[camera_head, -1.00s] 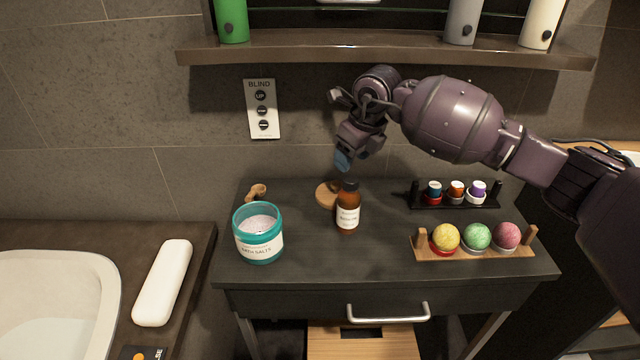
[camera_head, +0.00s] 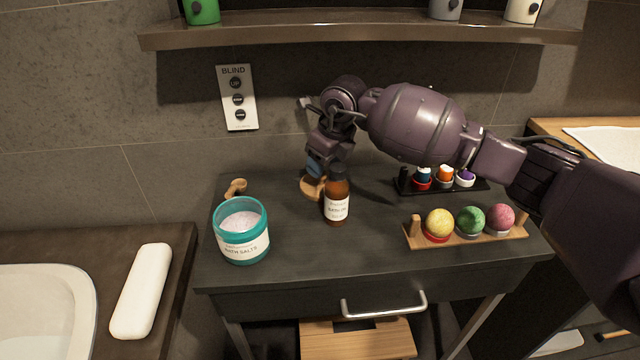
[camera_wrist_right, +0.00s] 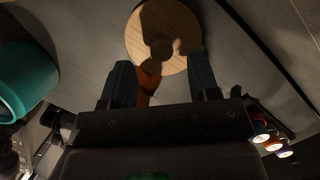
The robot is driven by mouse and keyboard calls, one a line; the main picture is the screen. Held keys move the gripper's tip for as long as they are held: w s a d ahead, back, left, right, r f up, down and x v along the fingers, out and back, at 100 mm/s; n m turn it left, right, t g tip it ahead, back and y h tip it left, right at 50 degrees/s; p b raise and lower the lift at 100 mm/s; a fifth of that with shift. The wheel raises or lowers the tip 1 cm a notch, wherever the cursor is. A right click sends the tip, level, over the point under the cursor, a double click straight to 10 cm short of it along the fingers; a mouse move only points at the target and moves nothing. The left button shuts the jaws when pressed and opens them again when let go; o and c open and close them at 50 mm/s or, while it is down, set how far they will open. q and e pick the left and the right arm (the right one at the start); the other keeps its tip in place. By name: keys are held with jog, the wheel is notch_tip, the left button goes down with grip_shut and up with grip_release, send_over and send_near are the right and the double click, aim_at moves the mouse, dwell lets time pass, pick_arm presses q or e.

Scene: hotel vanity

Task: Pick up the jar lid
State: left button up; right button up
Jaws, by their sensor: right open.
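The jar lid is a round wooden disc (camera_head: 308,187) lying on the dark vanity top, behind the brown bottle (camera_head: 337,200). In the right wrist view the lid (camera_wrist_right: 178,22) lies just beyond my fingertips, with a dark knob-like shape and shadow at its middle. In the right wrist view my right gripper (camera_wrist_right: 160,80) is open, fingers apart with nothing held. The open teal bath salts jar (camera_head: 241,238) stands to the left. My left gripper is out of view.
A wooden scoop (camera_head: 236,188) lies behind the jar. A rack of small bottles (camera_head: 443,185) and a wooden holder with three bath balls (camera_head: 468,235) stand at right. A shelf (camera_head: 360,30) runs above my arm. The front middle of the top is clear.

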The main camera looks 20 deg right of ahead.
aim_at(321, 180)
jog(key=b+x, duration=0.1)
jog(key=x, duration=0.2)
jog(key=shift+d+f, duration=0.1)
jog(key=shift+f, duration=0.35)
jog(key=shift+w+f, duration=0.1)
jog(key=shift+f, duration=0.25)
jog(key=shift+r, duration=0.2)
jog(key=c, duration=1)
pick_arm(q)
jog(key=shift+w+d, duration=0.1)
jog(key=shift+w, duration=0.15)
